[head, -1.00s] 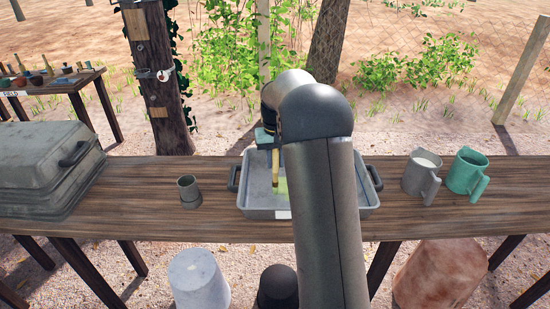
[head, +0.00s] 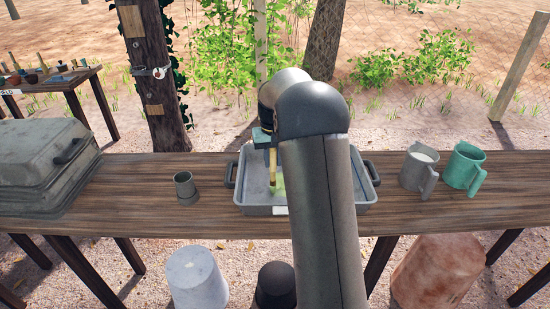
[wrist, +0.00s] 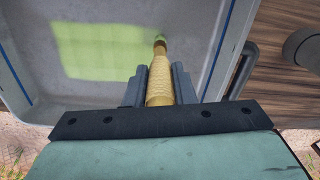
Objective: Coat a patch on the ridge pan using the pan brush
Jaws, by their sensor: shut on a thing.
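The ridge pan (head: 246,190) is a grey tray with dark side handles on the wooden table, partly hidden behind my arm. A pale green patch (wrist: 100,50) shows on its floor in the wrist view, and a bit of green (head: 279,187) shows beside my arm in the head view. My gripper (wrist: 160,85) is shut on the pan brush (wrist: 161,78), a tan-handled brush that points down into the pan. In the head view the brush (head: 273,168) hangs over the pan. The brush tip is at the patch's edge; whether it touches the floor I cannot tell.
A small grey cup (head: 185,188) stands left of the pan, and a large grey case (head: 45,165) at the table's left. A grey mug (head: 418,168) and a green mug (head: 463,168) stand to the right. Buckets (head: 196,278) stand below the front edge.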

